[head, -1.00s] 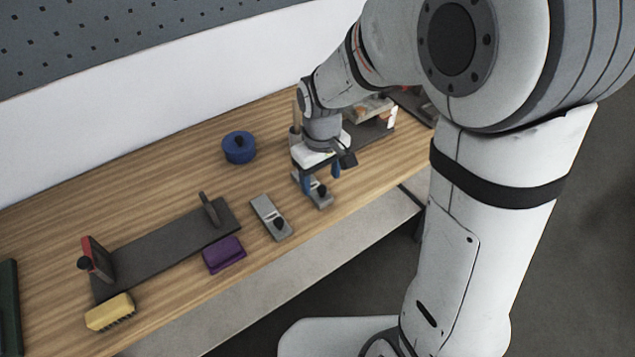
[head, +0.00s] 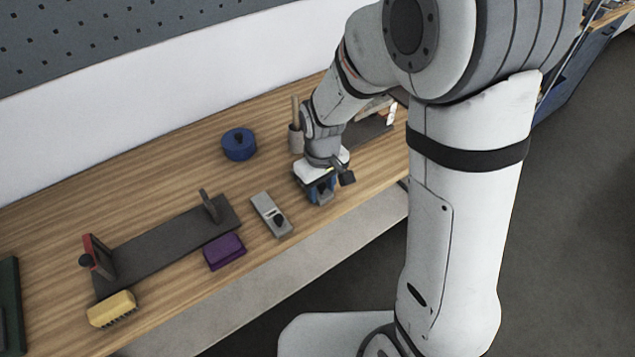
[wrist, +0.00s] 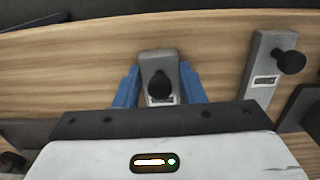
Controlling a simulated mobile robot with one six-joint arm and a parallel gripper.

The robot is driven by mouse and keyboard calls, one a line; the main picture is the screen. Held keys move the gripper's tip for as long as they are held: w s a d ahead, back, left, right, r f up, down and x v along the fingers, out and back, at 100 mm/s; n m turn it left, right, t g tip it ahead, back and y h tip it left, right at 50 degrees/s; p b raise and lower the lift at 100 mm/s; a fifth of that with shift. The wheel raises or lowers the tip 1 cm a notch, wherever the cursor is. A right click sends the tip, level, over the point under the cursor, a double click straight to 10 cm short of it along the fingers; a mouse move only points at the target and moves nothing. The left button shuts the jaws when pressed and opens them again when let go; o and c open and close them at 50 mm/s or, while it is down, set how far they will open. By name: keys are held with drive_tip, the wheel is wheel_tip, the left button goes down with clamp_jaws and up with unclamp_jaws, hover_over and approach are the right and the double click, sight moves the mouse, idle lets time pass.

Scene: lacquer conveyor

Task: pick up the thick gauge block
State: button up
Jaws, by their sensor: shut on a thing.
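A grey gauge block with a black knob (wrist: 158,62) stands between the two blue fingers of my gripper (wrist: 160,88) in the wrist view. The gripper is shut on it, with one finger at each side. In the head view my gripper (head: 320,187) is low over the table's front edge, and its fingers hide most of this block. A second grey gauge block with a black knob (head: 268,212) lies to the left of the gripper. It shows at the right in the wrist view (wrist: 264,70). I cannot tell from the frames which block is thicker.
A purple block (head: 224,251), a dark long plate (head: 160,246) and a yellow brush (head: 112,309) lie further left. A blue round pot (head: 239,144) stands behind. A cup with a stick (head: 295,138) is close behind my gripper. Wood between the pot and the front blocks is clear.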

drive_tip(key=c, duration=0.5)
drive_tip(key=shift+o, duration=0.2)
drive_tip(key=shift+r, duration=0.1)
